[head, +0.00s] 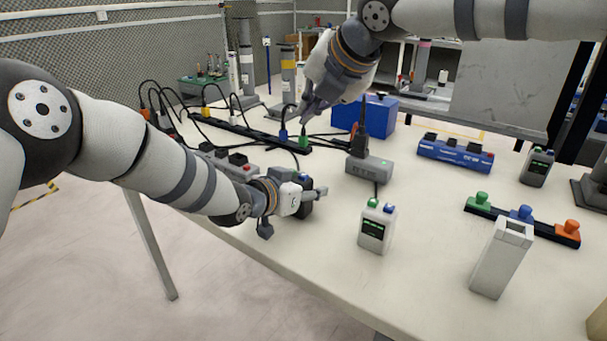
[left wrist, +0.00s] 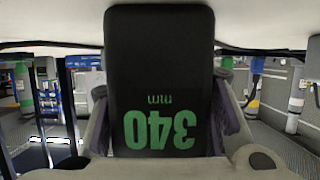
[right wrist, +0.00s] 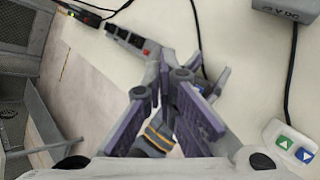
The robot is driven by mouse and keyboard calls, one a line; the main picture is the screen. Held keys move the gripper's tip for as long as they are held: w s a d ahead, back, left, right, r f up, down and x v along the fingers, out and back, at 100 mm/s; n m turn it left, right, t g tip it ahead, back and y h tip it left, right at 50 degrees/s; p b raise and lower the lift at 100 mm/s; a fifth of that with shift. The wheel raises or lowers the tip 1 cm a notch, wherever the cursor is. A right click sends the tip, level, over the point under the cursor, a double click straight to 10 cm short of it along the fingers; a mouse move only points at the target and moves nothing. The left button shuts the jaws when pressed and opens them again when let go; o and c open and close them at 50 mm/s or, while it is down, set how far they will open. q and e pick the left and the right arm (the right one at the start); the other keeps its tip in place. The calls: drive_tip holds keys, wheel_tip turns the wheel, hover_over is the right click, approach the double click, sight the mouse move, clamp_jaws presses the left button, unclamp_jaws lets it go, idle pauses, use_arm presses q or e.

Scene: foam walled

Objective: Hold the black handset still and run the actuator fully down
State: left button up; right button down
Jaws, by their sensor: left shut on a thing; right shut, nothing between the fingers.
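The black handset (left wrist: 160,60) fills the middle of the left wrist view, with a green "340 mm" readout upside down on its face. My left gripper (head: 293,211) is shut on it near the table's front edge, with one finger on each side. In the head view the gripper hides most of the handset. My right gripper (head: 308,111) is shut and empty, above the table and farther back than the left one. I cannot tell which part is the actuator.
A white box with green and blue buttons (head: 376,229) stands right of the left gripper; it also shows in the right wrist view (right wrist: 289,143). A grey box (head: 369,167) with a cable stands behind it. Black power strips, a blue case (head: 380,115) and a white block (head: 500,262) are around.

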drive_tip(key=shift+f, duration=4.4)
drive_tip(key=shift+f, duration=0.45)
drive_tip(key=shift+f, duration=0.55)
drive_tip(key=shift+r, duration=0.15)
idle(0.9)
drive_tip(key=shift+w+r, duration=0.1)
drive_tip(key=shift+r, duration=0.75)
drive_tip(key=shift+r, duration=2.5)
